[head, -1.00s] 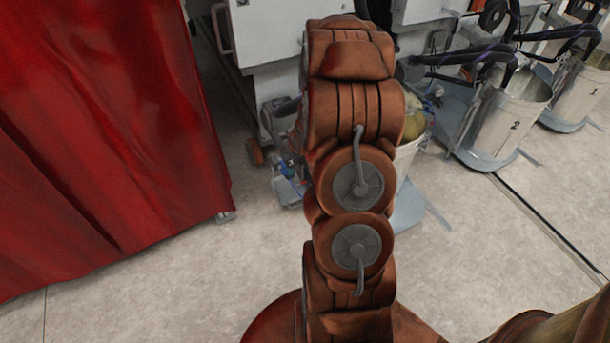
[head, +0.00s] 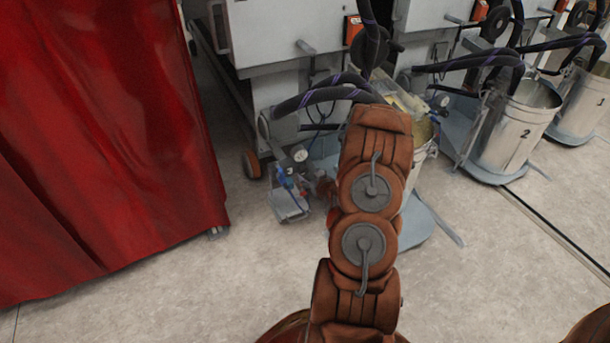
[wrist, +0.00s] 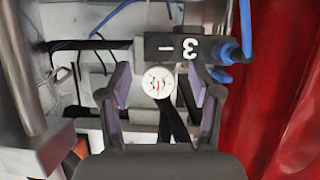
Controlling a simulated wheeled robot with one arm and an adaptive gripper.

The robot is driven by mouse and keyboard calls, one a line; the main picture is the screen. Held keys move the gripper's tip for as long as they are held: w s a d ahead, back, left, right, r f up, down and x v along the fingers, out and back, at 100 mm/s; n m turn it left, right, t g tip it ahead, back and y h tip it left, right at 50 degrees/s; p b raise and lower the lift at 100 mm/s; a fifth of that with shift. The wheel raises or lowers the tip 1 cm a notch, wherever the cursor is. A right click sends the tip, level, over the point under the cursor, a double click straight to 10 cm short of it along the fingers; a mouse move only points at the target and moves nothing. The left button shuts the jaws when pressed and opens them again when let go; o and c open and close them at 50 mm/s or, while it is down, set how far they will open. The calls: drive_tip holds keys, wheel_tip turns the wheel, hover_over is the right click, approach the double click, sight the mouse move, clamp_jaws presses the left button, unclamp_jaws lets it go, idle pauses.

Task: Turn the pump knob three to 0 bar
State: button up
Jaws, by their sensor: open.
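In the wrist view, a round white pressure gauge (wrist: 157,82) with a red mark lies between the fingers of my gripper (wrist: 158,86). My gripper is open, with one finger on each side of the gauge and nothing held. A black block marked 3 (wrist: 188,46) is just above the gauge in the picture, with blue fittings at its right. I cannot clearly make out the pump knob. In the head view, the small gauge (head: 300,155) and blue pump parts (head: 284,178) show left of my arm, which hides most of my gripper.
A red curtain (head: 100,150) hangs at the left. A bucket (head: 423,152) stands partly behind my arm. Bucket 2 (head: 515,130) and bucket 1 (head: 585,105) stand to the right. Black hoses (head: 325,97) arch above the pump. The floor (head: 150,285) in front is clear.

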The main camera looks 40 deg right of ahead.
sight(305, 172)
drive_tip(key=shift+b+x, duration=0.7)
drive_tip(key=shift+x, duration=2.1)
drive_tip(key=c, duration=1.1)
drive_tip(key=shift+c, duration=0.2)
